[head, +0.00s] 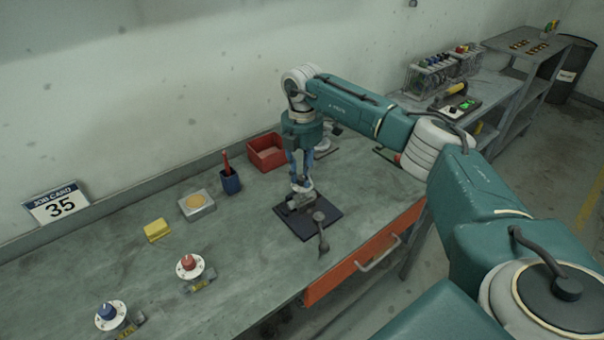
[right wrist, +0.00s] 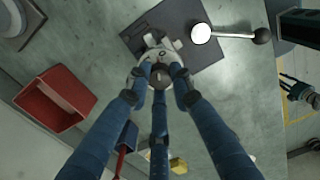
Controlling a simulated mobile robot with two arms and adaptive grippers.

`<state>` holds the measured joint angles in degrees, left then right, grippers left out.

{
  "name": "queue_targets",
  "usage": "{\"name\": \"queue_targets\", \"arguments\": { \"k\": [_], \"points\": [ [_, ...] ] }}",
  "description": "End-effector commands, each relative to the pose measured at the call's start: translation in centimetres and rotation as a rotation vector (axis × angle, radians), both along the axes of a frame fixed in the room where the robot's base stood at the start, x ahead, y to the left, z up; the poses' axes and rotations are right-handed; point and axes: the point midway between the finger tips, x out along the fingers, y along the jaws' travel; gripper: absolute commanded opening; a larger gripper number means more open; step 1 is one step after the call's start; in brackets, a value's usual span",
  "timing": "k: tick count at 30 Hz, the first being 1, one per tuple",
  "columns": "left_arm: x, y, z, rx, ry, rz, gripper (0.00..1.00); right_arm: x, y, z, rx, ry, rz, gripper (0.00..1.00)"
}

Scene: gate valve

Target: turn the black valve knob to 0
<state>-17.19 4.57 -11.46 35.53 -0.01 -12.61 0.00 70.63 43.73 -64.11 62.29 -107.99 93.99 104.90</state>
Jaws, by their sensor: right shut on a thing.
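My right gripper (head: 301,178) points straight down over the valve on the dark base plate (head: 333,213). In the right wrist view its blue fingers (right wrist: 160,82) are closed around the black valve knob (right wrist: 161,75), which they partly hide. A pale dial (right wrist: 155,56) shows around the knob, with a dark mark that looks like a 0 at its upper edge. I cannot tell exactly where the knob points. In the head view the fingers cover most of the knob. My left gripper is not in view.
A lever with a round end (head: 319,217) stands on the plate's near side. A red knob (head: 188,263) and blue knob (head: 107,312) sit at the near left.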

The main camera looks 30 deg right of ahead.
Motion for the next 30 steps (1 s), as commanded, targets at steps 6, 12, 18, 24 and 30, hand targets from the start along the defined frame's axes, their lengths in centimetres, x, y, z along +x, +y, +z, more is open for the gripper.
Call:
{"name": "queue_targets", "arguments": {
  "k": [6,12,18,24,30],
  "points": [
    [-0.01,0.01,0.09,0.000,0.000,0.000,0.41,-0.08,-0.04,0.00,-0.001,0.003,-0.028,0.00],
    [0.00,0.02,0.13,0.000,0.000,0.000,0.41,-0.10,-0.04,-0.02,-0.001,0.003,-0.046,0.00],
    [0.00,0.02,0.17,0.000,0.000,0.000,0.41,-0.12,-0.04,-0.04,-0.001,0.004,-0.062,0.00],
    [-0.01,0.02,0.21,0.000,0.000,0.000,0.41,-0.14,-0.04,-0.05,-0.001,0.004,-0.076,0.00],
    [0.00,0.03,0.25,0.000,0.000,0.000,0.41,-0.15,-0.04,-0.06,-0.001,0.004,-0.092,0.00]
  ]
}}
